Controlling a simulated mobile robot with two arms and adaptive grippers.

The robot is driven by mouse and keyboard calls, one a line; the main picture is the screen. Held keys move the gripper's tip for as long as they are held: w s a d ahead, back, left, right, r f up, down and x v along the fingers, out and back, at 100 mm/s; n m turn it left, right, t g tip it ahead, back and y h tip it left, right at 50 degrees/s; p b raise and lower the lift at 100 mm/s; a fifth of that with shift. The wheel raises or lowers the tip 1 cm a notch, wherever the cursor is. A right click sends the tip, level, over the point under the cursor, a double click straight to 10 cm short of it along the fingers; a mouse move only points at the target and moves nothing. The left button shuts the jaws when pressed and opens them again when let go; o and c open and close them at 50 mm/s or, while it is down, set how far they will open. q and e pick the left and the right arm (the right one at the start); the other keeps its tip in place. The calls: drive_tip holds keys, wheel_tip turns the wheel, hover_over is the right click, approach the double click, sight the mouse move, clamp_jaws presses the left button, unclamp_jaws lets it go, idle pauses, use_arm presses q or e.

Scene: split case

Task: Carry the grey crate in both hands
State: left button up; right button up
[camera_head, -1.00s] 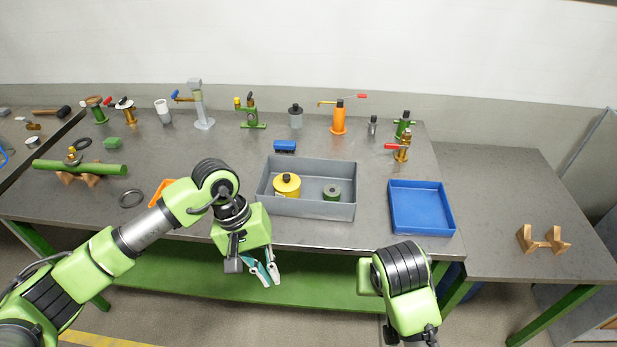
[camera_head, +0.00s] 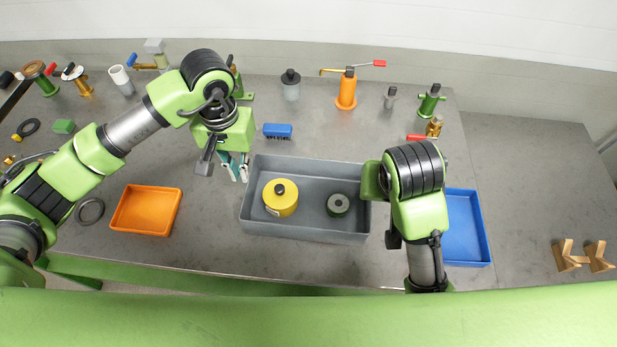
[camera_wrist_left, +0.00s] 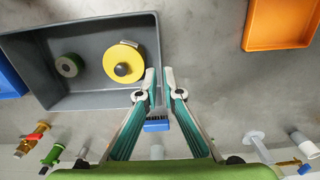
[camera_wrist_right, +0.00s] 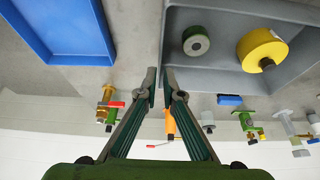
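The grey crate (camera_head: 305,232) sits on the grey workbench. It holds a yellow round container (camera_head: 281,198) with a black knob and a small green-and-grey ring-shaped part (camera_head: 338,205). My left gripper (camera_head: 239,177) points down just beside the crate's left wall in the head view; its fingertips (camera_wrist_left: 158,75) are slightly apart, near the wall line, with nothing visibly gripped. My right gripper is hidden behind its own arm in the head view, at the crate's right end. In the right wrist view its fingertips (camera_wrist_right: 160,75) are slightly apart at the crate's wall line; contact is unclear.
An orange tray (camera_head: 145,211) lies left of the crate and a blue tray (camera_head: 469,230) close to its right. An orange pump-like fixture (camera_head: 346,92) and several other fixtures line the back. Wooden V-blocks (camera_head: 580,256) sit far right.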

sight(251, 206)
use_arm(q)
drive_tip(key=shift+s+r, duration=0.1)
drive_tip(key=shift+s, duration=0.25)
use_arm(e)
drive_tip(key=shift+s+a+r, duration=0.1)
drive_tip(key=shift+s, duration=0.25)
